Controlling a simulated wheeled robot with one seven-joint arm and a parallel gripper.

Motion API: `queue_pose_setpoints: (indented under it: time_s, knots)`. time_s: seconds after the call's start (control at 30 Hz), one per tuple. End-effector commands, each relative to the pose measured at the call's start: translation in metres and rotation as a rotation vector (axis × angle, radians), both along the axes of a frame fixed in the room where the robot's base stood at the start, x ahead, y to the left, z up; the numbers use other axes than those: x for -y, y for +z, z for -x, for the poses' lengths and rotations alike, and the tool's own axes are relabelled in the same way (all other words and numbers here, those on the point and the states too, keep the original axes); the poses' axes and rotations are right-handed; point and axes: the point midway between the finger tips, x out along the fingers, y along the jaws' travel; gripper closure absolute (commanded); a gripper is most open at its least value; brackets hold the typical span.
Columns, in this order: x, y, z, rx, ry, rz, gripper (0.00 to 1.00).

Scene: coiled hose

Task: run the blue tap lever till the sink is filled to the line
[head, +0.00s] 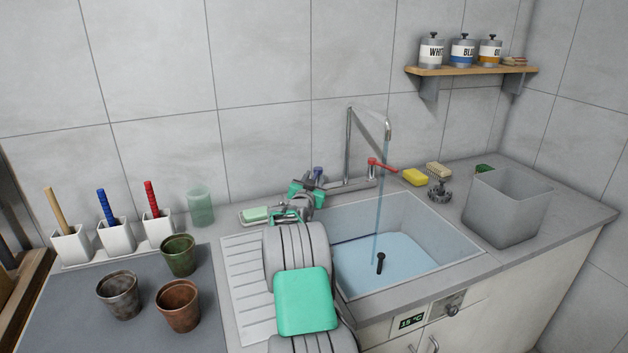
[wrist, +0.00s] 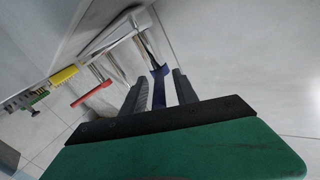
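The blue tap lever (head: 318,172) is at the left of the tap, partly hidden by my gripper (head: 312,187). In the wrist view the blue lever (wrist: 158,88) stands between my two grey fingers (wrist: 159,92), with a narrow gap seeming to show on each side. The red lever (head: 381,165) is on the tap's right side. A thin stream of water (head: 380,205) falls from the spout (head: 388,132) into the sink (head: 440,225). Pale blue water (head: 400,262) covers the sink floor. A dark line (head: 362,239) shows on the back wall, close to the water's edge.
A soap dish (head: 255,215) lies left of the tap; a yellow sponge (head: 415,177) and brush (head: 439,172) lie right. A grey bin (head: 506,207) stands on the right counter. Pots (head: 178,305) and brush holders (head: 115,235) are at left. A display (head: 411,321) reads 15 °C.

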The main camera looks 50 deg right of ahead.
Motion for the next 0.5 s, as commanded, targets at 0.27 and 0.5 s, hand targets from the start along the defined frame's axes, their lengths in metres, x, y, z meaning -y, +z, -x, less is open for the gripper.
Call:
queue_pose_setpoints:
  time_s: [0.27,0.5]
  knots:
    - [-0.033,-0.001,0.018,-0.001,0.002,0.001,0.65]
    - [-0.064,0.0,0.038,-0.001,0.001,0.001,0.65]
